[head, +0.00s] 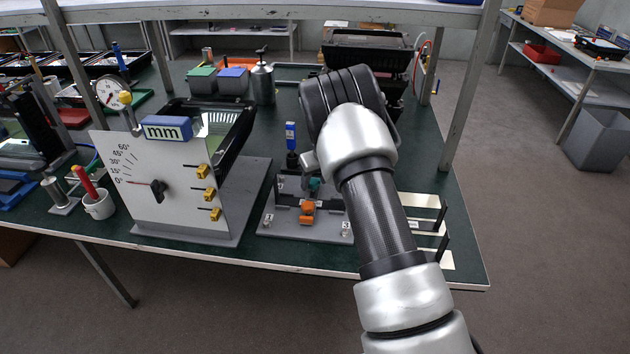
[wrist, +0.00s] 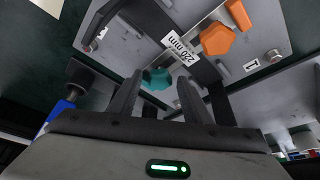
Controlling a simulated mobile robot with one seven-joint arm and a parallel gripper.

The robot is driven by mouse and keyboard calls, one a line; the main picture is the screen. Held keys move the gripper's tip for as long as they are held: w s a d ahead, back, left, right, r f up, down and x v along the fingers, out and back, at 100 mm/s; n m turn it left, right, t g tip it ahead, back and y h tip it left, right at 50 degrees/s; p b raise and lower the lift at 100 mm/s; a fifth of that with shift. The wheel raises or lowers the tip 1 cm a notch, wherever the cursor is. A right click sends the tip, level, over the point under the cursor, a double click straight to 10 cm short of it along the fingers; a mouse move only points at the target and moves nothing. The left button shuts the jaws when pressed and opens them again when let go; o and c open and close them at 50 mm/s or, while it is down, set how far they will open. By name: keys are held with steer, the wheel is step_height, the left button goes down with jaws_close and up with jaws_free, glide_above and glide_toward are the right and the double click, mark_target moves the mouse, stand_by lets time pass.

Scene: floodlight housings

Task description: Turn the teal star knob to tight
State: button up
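The teal star knob (head: 315,184) sits on a grey fixture plate (head: 283,222), behind an orange knob (head: 307,207). In the wrist view the teal knob (wrist: 157,78) shows just beyond my gripper (wrist: 158,92), roughly centred between the two fingers. The fingers are apart with nothing held between them. I cannot tell whether either finger touches the knob. In the head view my arm hides most of the gripper and the right part of the fixture. The orange knob (wrist: 217,39) and a "220 mm" label (wrist: 178,48) lie farther off in the wrist view.
A blue-handled tool (head: 291,135) stands upright just behind the fixture, close to my gripper's left side. A white angle-scale panel (head: 135,190) stands to the left. Pale plates with black bars (head: 425,201) lie to the right. A shelf post (head: 468,90) rises at the right.

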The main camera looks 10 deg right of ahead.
steer(key=c, duration=0.9)
steer(key=shift+o, duration=0.2)
